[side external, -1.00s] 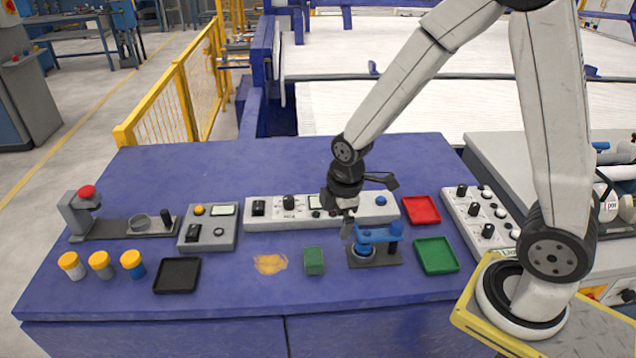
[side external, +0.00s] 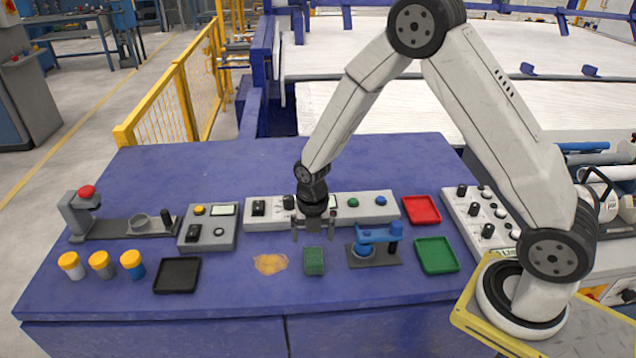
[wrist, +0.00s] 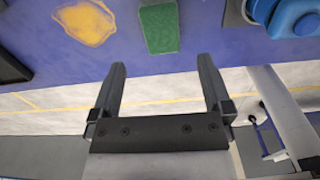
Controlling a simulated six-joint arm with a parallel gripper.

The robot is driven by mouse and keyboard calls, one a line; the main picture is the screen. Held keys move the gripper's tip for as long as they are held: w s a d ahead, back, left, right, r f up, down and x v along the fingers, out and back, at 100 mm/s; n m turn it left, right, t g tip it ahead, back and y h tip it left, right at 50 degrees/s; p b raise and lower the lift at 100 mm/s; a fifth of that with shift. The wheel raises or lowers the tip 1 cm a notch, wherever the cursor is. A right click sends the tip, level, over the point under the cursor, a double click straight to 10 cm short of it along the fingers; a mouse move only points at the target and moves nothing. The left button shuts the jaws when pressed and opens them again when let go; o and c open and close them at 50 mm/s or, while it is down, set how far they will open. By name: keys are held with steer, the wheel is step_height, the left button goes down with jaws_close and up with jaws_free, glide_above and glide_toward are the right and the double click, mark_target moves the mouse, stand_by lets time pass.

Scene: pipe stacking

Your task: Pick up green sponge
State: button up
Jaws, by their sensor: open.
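The green sponge (side external: 314,262) is a small upright block on the blue table, between a yellowish patch and a blue fixture. It also shows at the top of the wrist view (wrist: 160,27), beyond my fingertips and roughly in line with the gap between them. My gripper (side external: 312,238) is open and empty, with its fingers pointing down. In the side view it appears just above and behind the sponge, apart from it. Both open fingers show in the wrist view (wrist: 161,68). The sponge's underside is hidden.
The blue fixture (side external: 378,245) stands close to the sponge's right. A long control panel (side external: 270,211) lies behind. The yellowish patch (side external: 270,263) is left of the sponge, then a black tray (side external: 177,275). Green (side external: 437,255) and red (side external: 421,209) trays are at right. The table front is clear.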

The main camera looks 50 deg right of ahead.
mark_target(313, 255)
steer(key=shift+f, duration=0.2)
steer(key=shift+f, duration=1.25)
steer(key=shift+f, duration=2.6)
steer(key=c, duration=1.2)
steer(key=shift+r, duration=0.15)
steer(key=shift+c, duration=0.2)
